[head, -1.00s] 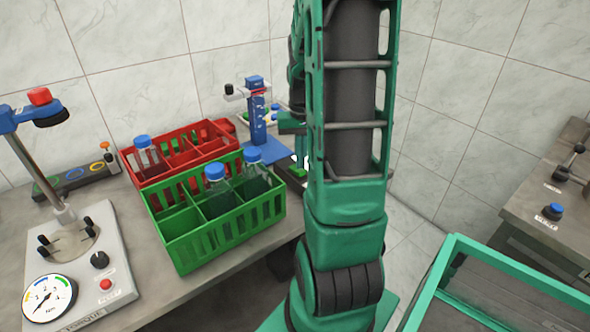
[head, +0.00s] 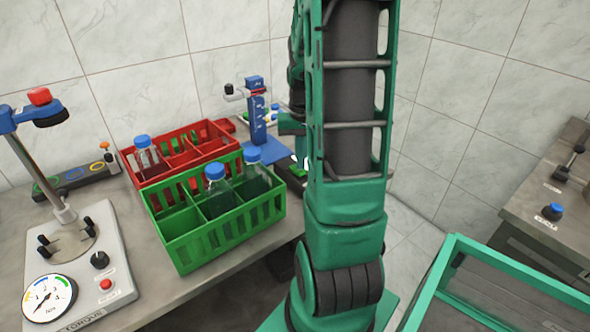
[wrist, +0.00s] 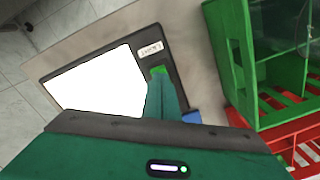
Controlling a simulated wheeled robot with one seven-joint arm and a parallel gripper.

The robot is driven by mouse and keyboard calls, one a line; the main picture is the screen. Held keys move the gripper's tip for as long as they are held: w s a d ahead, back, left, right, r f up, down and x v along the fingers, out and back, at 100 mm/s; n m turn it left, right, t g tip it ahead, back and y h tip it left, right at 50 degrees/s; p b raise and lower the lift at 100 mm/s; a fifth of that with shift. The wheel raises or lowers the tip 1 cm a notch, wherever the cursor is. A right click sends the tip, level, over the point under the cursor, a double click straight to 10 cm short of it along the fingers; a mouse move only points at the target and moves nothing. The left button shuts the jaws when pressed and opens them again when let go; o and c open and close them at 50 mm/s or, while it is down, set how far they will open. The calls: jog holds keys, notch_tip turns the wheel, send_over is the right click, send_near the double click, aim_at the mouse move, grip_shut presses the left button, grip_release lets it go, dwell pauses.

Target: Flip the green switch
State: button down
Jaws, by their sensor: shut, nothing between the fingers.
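The green switch (wrist: 158,71) sits on a dark panel beside a bright white lit surface (wrist: 98,84), under a small white label, in the wrist view. My gripper (wrist: 160,82) is shut and empty, its fingertips at the switch and covering part of it. I cannot tell whether they touch it. In the head view the dark switch panel (head: 293,172) shows at the table's right end, partly hidden behind my arm. The gripper itself is mostly hidden there.
A green crate (head: 180,238) with blue-capped bottles stands left of the panel, with a red crate (head: 128,160) behind it. A blue post (head: 257,110) stands behind the panel. A torque stand (head: 100,262) is at the left. A teal-framed bin (head: 440,275) is at the lower right.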

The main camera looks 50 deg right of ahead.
aim_at(300, 172)
jog(key=shift+f, duration=0.65)
dwell(0.3)
jog(key=shift+r, duration=3.55)
jog(key=s+a+r+n, duration=0.2)
jog(key=s+a, duration=1.1)
jog(key=a, duration=0.3)
jog(key=shift+s+a+r, duration=0.25)
jog(key=shift+s+r, duration=0.1)
